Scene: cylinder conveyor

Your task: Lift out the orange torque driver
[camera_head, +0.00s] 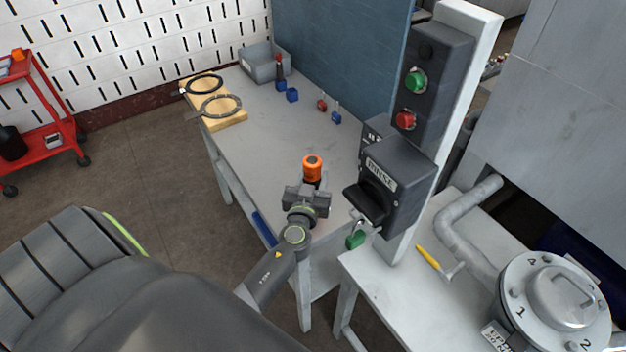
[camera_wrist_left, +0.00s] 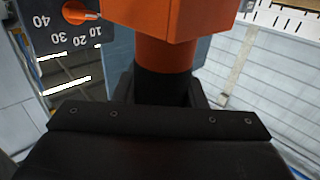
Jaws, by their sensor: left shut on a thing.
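The orange torque driver (camera_head: 312,164) shows in the head view with its orange head up, above the near right part of the grey workbench (camera_head: 262,150). My left gripper (camera_head: 309,188) is shut on it just below the orange part. In the left wrist view, the orange body (camera_wrist_left: 165,30) stands over a dark lower part (camera_wrist_left: 165,85) between my left fingers (camera_wrist_left: 185,92). The driver's lower end is hidden by the gripper, so I cannot tell its clearance from the bench. My right gripper is out of view.
A switch box marked RINSE (camera_head: 395,180) stands close right of the gripper on a post with green and red buttons. A grey bin (camera_head: 265,68), wooden board (camera_head: 232,122) and small red and blue parts lie farther back. The bench's middle is clear.

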